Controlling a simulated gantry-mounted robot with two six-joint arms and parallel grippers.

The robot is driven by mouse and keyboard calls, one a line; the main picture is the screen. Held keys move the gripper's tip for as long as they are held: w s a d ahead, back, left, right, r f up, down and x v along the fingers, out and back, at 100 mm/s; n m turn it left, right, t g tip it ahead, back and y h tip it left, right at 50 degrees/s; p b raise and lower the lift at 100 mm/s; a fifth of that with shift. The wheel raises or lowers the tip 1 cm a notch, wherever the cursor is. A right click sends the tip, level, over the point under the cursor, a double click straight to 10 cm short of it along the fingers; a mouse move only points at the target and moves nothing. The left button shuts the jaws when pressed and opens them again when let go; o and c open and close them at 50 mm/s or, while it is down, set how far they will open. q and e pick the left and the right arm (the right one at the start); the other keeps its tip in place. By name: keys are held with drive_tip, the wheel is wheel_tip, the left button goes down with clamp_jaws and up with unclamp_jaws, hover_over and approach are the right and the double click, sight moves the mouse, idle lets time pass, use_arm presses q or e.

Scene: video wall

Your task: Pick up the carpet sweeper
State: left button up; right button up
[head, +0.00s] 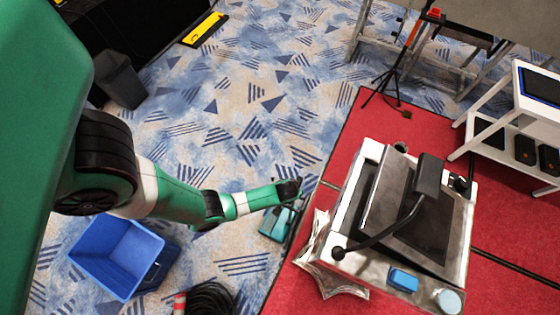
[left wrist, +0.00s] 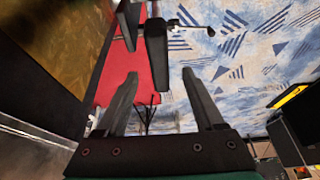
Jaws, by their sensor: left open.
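A small teal thing (head: 276,223), likely the carpet sweeper, sits on the patterned carpet at the edge of the red carpet, just below my left gripper in the head view. It is partly hidden by my arm and dark thin parts beside it. My left gripper (head: 290,189) reaches in above it; its fingers are too small to make out there. In the left wrist view the two fingers (left wrist: 164,98) are apart with nothing clearly held. A dark block (left wrist: 156,55) with a rod shows beyond them; I cannot tell whether it belongs to the sweeper. My right gripper is out of view.
A large case with a tilted screen (head: 465,220) stands on the red carpet to the right. A blue bin (head: 112,262) and a coiled black cable (head: 210,299) are at the lower left. A tripod (head: 390,82) stands farther back. The patterned floor is mostly clear.

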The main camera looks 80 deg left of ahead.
use_arm(q)
drive_tip(key=b+x, duration=0.3)
drive_tip(key=x, duration=0.1)
drive_tip(key=shift+d+f, duration=0.15)
drive_tip(key=shift+f, duration=0.25)
drive_tip(key=shift+w+r, duration=0.1)
drive_tip(key=b+x, duration=0.3)
drive_tip(key=x, duration=0.2)
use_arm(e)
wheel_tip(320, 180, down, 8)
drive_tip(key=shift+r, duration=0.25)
use_arm(q)
drive_tip(key=shift+c, duration=0.2)
clamp_jaws()
